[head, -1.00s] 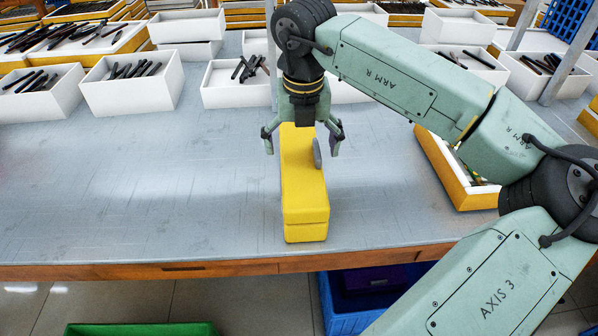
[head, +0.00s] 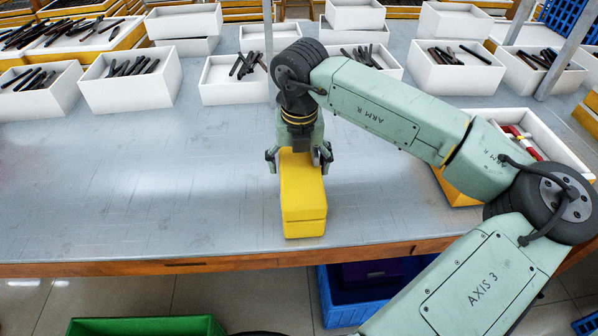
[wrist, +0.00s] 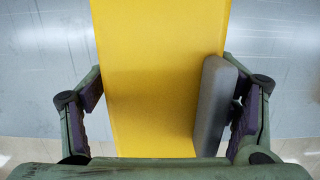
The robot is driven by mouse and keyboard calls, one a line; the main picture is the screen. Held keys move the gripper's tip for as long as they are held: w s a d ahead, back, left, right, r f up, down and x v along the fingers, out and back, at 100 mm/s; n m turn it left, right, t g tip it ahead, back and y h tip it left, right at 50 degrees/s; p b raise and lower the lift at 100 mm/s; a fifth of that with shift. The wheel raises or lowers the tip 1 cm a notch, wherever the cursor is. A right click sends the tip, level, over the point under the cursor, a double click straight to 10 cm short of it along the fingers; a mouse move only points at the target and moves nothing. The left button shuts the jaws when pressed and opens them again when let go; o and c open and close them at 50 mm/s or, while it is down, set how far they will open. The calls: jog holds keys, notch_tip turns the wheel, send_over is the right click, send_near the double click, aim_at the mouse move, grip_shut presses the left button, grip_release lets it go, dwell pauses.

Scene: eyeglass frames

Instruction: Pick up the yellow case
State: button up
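The yellow case (head: 303,205) is a long block lying on the grey table, its narrow end facing the near edge. A seam runs across its front end. It also fills the middle of the wrist view (wrist: 155,80). My gripper (head: 299,160) is over the far part of the case, one finger on each side. In the wrist view my gripper (wrist: 170,112) straddles it, with the left finger close to its edge. A grey rounded piece (wrist: 213,105) lies along the case's right side, between it and the right finger. I cannot tell whether the fingers touch.
White bins (head: 131,84) with dark frames line the back of the table. A yellow-sided box (head: 455,192) stands at the right, partly behind my arm. The table's left (head: 140,190) is clear. Green (head: 145,327) and blue (head: 335,300) crates stand below the near edge.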

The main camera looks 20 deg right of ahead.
aim_at(299, 156)
jog(key=c, duration=1.1)
jog(key=shift+r, duration=0.15)
jog(key=shift+r+b, duration=0.4)
jog(key=shift+r, duration=0.15)
notch_tip(299, 156, up, 2)
jog(key=shift+s+b, duration=0.15)
jog(key=shift+b, duration=0.4)
jog(key=s+a+b, duration=0.1)
jog(key=s, duration=0.4)
jog(key=s+a+r+b, duration=0.1)
jog(key=s, duration=0.4)
jog(key=s+a+b, duration=0.2)
jog(key=s, duration=0.3)
jog(key=shift+s+a+r, duration=0.1)
jog(key=shift+r, duration=0.25)
